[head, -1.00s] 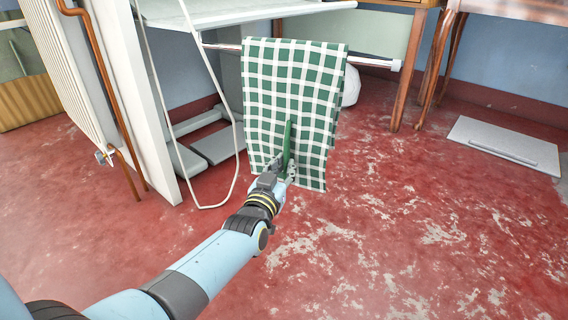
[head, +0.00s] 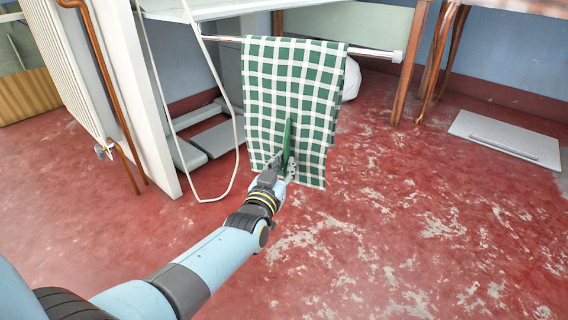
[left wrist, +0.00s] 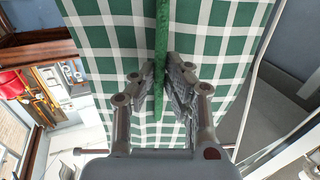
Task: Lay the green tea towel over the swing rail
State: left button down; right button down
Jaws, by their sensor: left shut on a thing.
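The green-and-white checked tea towel (head: 290,85) hangs upright with its top edge at about the line of the swing rail (head: 375,52). The rail shows on both sides of the towel, and its middle is hidden behind it. A second layer shows behind the towel's right edge. I cannot tell whether the cloth rests on the rail. My left gripper (head: 282,168) is shut on a green pinched fold low on the front layer. The towel also fills much of the left wrist view (left wrist: 115,40), the fold between the fingers (left wrist: 159,88). My right gripper is not in view.
A pale ironer top (head: 235,8) is above and behind the rail. A white looped tube or bar (head: 235,150) hangs left of the towel. A radiator (head: 65,60) with copper pipes stands at the left. A grey panel (head: 505,140) lies at the right. The front floor is clear.

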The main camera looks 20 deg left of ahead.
pick_arm(q)
jog(key=shift+f, duration=0.1)
jog(key=c, duration=1.3)
grip_release()
